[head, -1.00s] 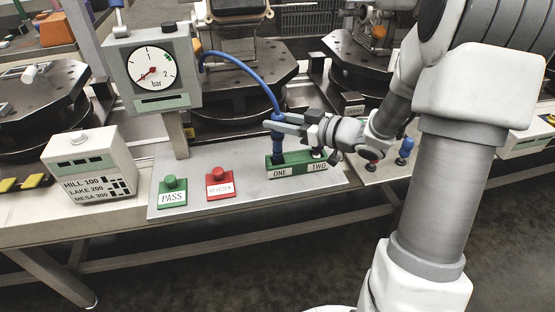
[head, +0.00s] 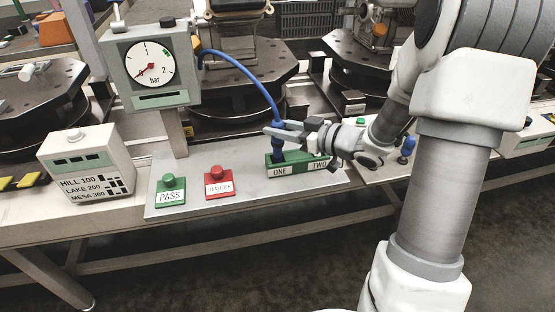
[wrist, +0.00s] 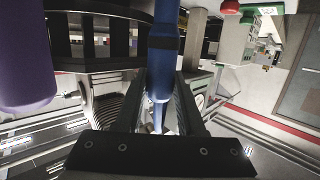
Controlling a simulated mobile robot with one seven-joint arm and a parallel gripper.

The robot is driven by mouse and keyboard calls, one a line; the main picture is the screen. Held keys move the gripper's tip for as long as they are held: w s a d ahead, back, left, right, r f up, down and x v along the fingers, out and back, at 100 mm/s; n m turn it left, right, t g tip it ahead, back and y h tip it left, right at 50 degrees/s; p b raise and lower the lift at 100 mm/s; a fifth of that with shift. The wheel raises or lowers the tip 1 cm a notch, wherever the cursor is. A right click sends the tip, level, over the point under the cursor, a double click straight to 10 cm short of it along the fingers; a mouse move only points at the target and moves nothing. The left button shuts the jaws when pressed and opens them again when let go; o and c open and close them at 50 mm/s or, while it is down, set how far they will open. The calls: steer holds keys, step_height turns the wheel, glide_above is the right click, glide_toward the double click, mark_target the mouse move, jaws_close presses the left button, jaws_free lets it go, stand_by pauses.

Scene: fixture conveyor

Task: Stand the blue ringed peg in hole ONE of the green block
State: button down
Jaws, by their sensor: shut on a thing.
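The blue ringed peg (head: 278,150) stands about upright at the ONE end of the green block (head: 270,162), with a blue hose running to its top. Its lower end meets the block's top in the head view; I cannot tell how far it is in the hole. My gripper (head: 277,131) is shut on the peg from the right, above the block. In the wrist view the peg (wrist: 164,70), with a dark ring, passes between my fingers (wrist: 157,108). My gripper hides part of the block's TWO end.
The blue hose (head: 245,70) arcs from the gauge box (head: 150,65) to the peg. A green PASS button (head: 171,190) and a red button (head: 219,183) sit left of the block. Another blue peg (head: 407,150) stands to the right. A purple cylinder (wrist: 25,55) shows in the wrist view.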

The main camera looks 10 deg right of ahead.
mark_target(278, 144)
steer(key=shift+f+b, duration=0.55)
steer(key=shift+f, duration=0.7)
stand_by(0.4)
steer(key=shift+c, duration=2.2)
jaws_free()
